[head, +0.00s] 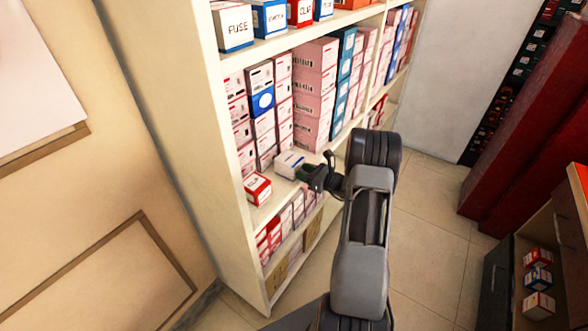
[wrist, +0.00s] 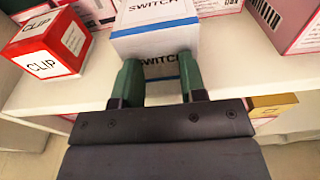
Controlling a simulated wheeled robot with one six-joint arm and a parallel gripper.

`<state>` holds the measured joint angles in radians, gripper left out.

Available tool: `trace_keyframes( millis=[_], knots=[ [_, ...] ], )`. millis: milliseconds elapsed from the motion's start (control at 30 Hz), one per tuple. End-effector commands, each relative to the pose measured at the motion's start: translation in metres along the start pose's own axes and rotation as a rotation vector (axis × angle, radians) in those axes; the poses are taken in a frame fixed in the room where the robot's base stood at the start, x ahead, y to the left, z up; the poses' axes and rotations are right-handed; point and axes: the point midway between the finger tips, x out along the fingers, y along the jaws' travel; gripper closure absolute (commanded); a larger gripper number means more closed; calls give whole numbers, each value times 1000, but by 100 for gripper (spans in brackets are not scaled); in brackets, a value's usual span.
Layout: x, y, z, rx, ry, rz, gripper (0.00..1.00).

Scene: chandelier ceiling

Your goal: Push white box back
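The white box (head: 289,162) with blue edges sits at the front of a shelf in the head view. In the wrist view the white box (wrist: 155,42) reads SWITCH and faces me. My gripper (head: 306,174) is at its front. In the wrist view my gripper (wrist: 157,66) has two green fingers spread apart, both over the lower front face of the box. The box is wider than the gap, and nothing is held between the fingers. I cannot tell whether the fingertips touch it.
A red and white CLIP box (wrist: 44,45) stands left of the white box on the same shelf; it also shows in the head view (head: 257,187). Stacked pink and white boxes (head: 315,90) fill the shelf behind and right. A cabinet (head: 540,250) is at right; the floor between is clear.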

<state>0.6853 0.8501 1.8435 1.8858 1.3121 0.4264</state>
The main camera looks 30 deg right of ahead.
Motion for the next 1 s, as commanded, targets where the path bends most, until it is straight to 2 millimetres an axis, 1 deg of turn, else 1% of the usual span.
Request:
trace_keyframes(
  millis=[500, 767, 1000],
  knots=[
    [24, 0, 2, 0, 0, 1, 62],
    [21, 0, 7, 0, -1, -1, 62],
    [13, 0, 22, -1, -1, -1, 62]
  ],
)
